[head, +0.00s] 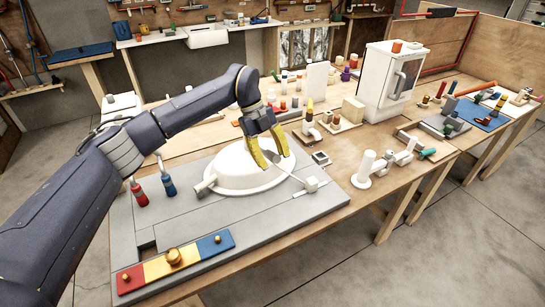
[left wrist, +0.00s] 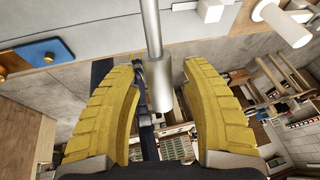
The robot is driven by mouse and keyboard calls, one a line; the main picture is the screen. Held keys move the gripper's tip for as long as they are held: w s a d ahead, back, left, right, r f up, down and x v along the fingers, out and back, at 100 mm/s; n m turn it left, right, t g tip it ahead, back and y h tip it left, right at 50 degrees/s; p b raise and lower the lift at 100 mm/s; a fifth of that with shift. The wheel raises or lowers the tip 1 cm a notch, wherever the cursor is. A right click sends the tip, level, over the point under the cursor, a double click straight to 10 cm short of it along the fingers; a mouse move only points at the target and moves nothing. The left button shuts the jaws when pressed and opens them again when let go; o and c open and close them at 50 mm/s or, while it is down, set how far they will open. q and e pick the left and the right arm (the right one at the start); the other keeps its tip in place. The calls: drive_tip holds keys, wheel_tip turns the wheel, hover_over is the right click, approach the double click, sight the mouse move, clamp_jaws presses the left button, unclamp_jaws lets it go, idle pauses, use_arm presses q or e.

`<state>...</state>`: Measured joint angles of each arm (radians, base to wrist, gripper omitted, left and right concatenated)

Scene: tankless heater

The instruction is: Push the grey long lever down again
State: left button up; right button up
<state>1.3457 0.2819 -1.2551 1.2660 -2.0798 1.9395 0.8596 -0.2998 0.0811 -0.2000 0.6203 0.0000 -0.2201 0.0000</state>
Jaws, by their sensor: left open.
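The grey long lever (head: 291,175) shows in the head view as a thin rod slanting from a small white block (head: 312,184) up toward my left gripper (head: 274,160). In the left wrist view the lever (left wrist: 154,55) is a grey rod with a thicker cylindrical end, lying between the two yellow fingers. The left gripper is open, with a gap visible on both sides of the rod; I cannot tell whether anything touches. A white round-topped unit (head: 235,178) stands beside and partly behind the gripper on the grey board (head: 205,222). My right gripper is not in view.
A red, yellow and blue strip with brass knobs (head: 174,257) lies along the board's front. Red (head: 139,194) and blue (head: 168,186) handled parts stand at the left. White pipe fittings (head: 366,168) and a white cabinet (head: 391,82) stand to the right.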

use_arm(q)
clamp_jaws()
idle(0.4)
